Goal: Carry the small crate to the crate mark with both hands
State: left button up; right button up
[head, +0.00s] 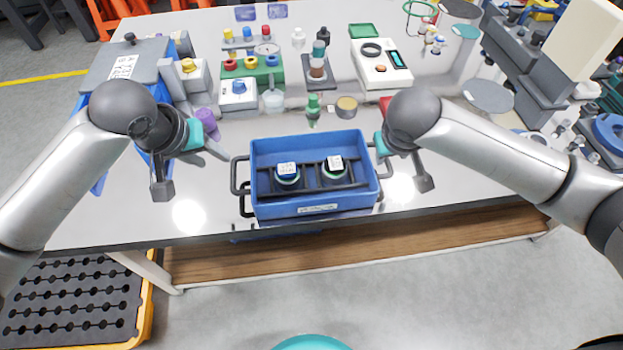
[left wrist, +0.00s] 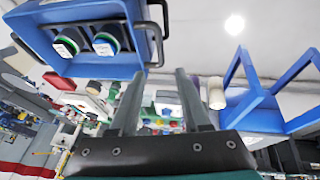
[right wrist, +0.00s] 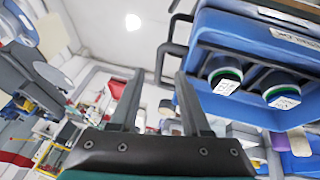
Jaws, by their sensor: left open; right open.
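The small crate (head: 312,209) is blue, with dark side handles, and sits near the table's front edge. It holds two round dark containers with white-labelled tops in a dark rack. My left gripper (head: 208,155) is open and empty, left of the crate's left handle (head: 238,174), with a gap. My right gripper (head: 382,150) is open beside the right handle (head: 385,160); it overlaps that handle in the head view. In the right wrist view the handle (right wrist: 165,62) lies near the open fingers, apparently not gripped. I cannot make out the crate mark.
Behind the crate stand a green bottle (head: 313,107), a tan round tin (head: 346,107) and a white instrument (head: 381,65). A larger blue bin with a grey lid (head: 122,62) is at left. Bare table (head: 440,195) lies right of the crate.

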jog(key=v, duration=0.4)
jog(key=shift+s+a+r, duration=0.1)
jog(key=shift+s+r, duration=0.05)
jog(key=shift+r, duration=0.15)
pick_arm(q)
jog(key=o, duration=0.8)
jog(key=shift+o, duration=0.2)
jog(key=p+v, duration=0.9)
jog(key=p, duration=0.4)
pick_arm(e)
notch_tip(320, 180, up, 13)
dwell(0.6)
